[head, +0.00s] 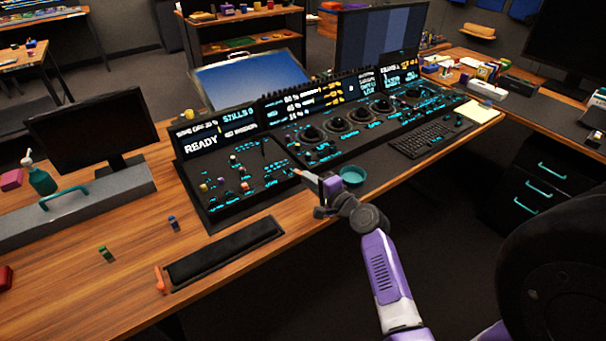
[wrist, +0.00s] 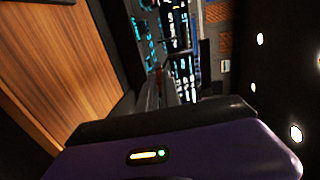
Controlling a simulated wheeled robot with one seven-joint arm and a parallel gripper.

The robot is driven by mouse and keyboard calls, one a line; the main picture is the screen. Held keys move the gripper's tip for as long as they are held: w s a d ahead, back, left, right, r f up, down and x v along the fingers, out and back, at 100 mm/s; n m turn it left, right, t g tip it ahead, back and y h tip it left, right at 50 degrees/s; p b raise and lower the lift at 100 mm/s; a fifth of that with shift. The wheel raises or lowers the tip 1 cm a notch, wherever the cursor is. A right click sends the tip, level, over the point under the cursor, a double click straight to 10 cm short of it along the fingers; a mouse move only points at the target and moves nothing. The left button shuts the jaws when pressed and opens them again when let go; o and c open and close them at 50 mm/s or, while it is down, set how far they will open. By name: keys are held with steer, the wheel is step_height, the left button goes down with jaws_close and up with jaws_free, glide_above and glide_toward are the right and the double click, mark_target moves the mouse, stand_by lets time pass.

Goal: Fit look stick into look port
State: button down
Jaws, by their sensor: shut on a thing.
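My gripper (head: 316,184) is above the front edge of the control panel (head: 190,207), left of a teal bowl. It is shut on a small stick with an orange-red end (head: 299,172), which I take for the look stick. In the wrist view my fingers (wrist: 160,95) point away from the camera, with a small reddish piece (wrist: 158,74) at their tips. The fingers hide most of the stick. It is held in the air, apart from the panel as far as I can tell. The look port cannot be picked out among the small lit controls.
A black wrist rest (head: 222,250) lies in front of the panel. The teal bowl (head: 353,176) and keyboard (head: 424,139) are to the right. Screens rise behind the controls.

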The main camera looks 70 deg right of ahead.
steer(key=r+p+v, duration=0.1)
steer(key=p+v, duration=0.1)
steer(key=v, duration=0.8)
steer(key=shift+r, duration=0.3)
steer(key=shift+w+d, duration=0.1)
